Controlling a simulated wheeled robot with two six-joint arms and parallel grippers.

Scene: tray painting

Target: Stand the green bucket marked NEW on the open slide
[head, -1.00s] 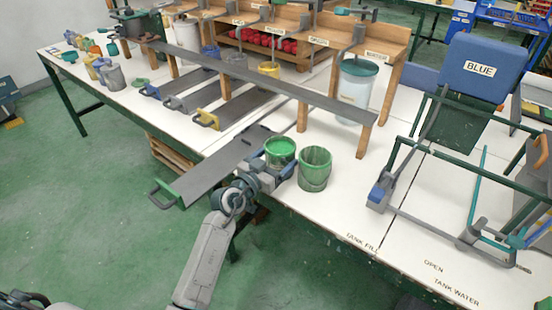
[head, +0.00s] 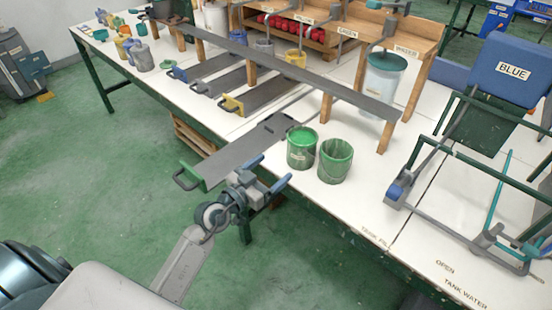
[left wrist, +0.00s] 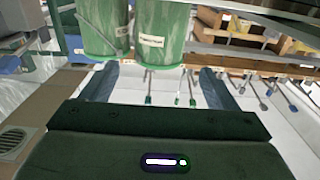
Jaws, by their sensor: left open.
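The open slide (head: 240,158) is a grey board with a green handle, drawn out past the table's front edge. Nothing stands on it. A green bucket with bright green inside its rim (head: 301,150) stands upright on the table, just right of the slide. A second, darker green bucket (head: 335,163) stands close on its right. Both show pale labels in the left wrist view, too small to read. My left gripper (head: 272,172) is open and empty, in front of the buckets and low by the table edge. In the left wrist view one bucket (left wrist: 162,35) lies ahead between the fingers. My right gripper is out of view.
Blue- and yellow-handled slides (head: 245,97) lie farther left under a long grey rail (head: 270,67) on wooden posts. A lidded clear tank (head: 384,85) stands behind. A tubular frame with a BLUE container (head: 490,68) stands right.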

